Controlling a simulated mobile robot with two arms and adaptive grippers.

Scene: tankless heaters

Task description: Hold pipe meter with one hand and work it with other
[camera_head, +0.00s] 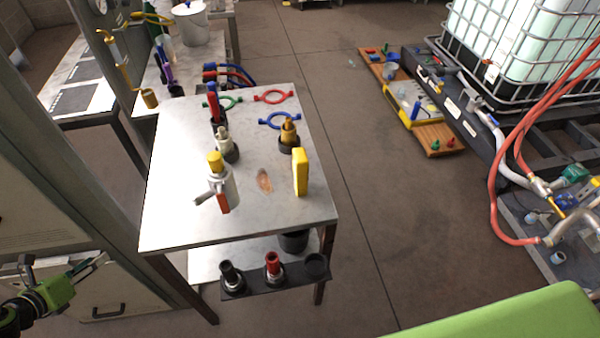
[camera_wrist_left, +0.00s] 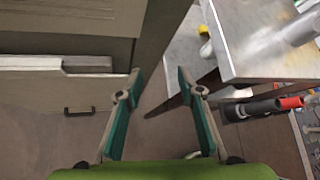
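A metal table (camera_head: 180,228) stands in the middle of the head view, with its corner at the upper right of the left wrist view (camera_wrist_left: 270,62). On it are a silver fitting with a yellow cap and red part (camera_head: 219,185) and an upright yellow block-shaped device (camera_head: 300,172). I cannot tell which of these is the pipe meter. My left gripper (camera_head: 78,270) is at the lower left, away from the table and beside a cabinet. In the left wrist view my left gripper (camera_wrist_left: 160,84) has its fingers apart with nothing between them. My right gripper is not in view.
Red (camera_head: 273,97), blue (camera_head: 279,121) and green rings lie at the table's back. Several fittings stand near them. A black rack (camera_head: 248,283) with black and red tools hangs at the table's front. A cabinet (camera_head: 100,283) is left. Open floor (camera_head: 370,215) lies right.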

